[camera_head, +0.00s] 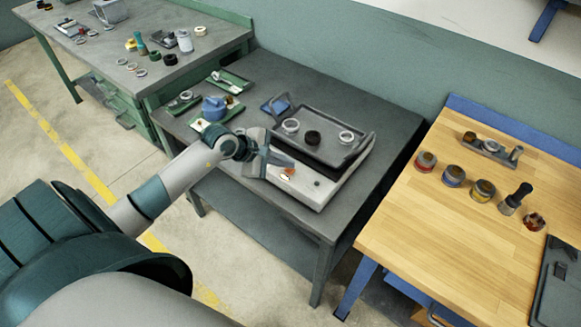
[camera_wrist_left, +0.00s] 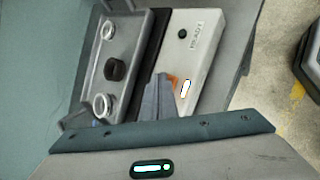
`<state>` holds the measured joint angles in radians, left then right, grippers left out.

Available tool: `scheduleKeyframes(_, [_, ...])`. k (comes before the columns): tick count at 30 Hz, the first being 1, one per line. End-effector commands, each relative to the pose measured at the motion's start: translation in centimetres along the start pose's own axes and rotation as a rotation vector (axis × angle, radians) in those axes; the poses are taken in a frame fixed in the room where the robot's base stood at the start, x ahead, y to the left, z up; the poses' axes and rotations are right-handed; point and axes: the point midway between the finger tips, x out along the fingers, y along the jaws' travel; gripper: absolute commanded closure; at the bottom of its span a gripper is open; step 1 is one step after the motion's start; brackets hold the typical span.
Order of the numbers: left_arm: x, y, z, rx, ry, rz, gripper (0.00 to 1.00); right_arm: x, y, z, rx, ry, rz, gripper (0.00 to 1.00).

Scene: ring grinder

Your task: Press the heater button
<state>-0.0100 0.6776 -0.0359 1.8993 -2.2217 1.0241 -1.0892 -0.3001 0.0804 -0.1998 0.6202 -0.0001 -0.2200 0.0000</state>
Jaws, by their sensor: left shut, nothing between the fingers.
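The heater (camera_head: 322,191) is a white box on the grey table, with a dark tray on top. Its front panel has an orange-lit button (camera_head: 287,175) and a small black knob (camera_head: 317,183). My left gripper (camera_head: 290,164) is shut and empty, its fingertips right at the lit button. In the left wrist view, the shut fingertips (camera_wrist_left: 162,78) overlap the orange area beside a bright white switch (camera_wrist_left: 185,89); the black knob (camera_wrist_left: 182,33) is farther along the heater panel (camera_wrist_left: 196,60). Whether the fingertips touch the button cannot be told. My right gripper is out of view.
The grey tray (camera_head: 328,155) on the heater holds two light rings and a dark one. A blue pot (camera_head: 213,108) and green trays stand left of it. A wooden bench (camera_head: 440,230) with several jars is at the right.

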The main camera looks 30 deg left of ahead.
Motion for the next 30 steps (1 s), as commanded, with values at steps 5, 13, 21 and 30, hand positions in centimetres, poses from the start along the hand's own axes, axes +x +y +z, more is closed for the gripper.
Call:
scheduleKeyframes(5, [-0.1, 0.1, 0.1, 0.001, 0.0, 0.0, 1.0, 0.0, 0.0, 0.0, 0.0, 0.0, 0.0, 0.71])
scheduleKeyframes(13, [-0.3, 0.3, 0.2, 0.002, -0.001, 0.001, 1.0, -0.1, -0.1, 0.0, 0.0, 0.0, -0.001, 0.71])
scheduleKeyframes(21, [-1.6, 1.2, 1.2, 0.002, -0.001, 0.001, 1.0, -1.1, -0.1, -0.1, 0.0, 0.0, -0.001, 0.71])
scheduleKeyframes(30, [-3.3, 2.5, 2.5, 0.003, -0.001, 0.002, 1.0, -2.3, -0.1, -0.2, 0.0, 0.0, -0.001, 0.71])
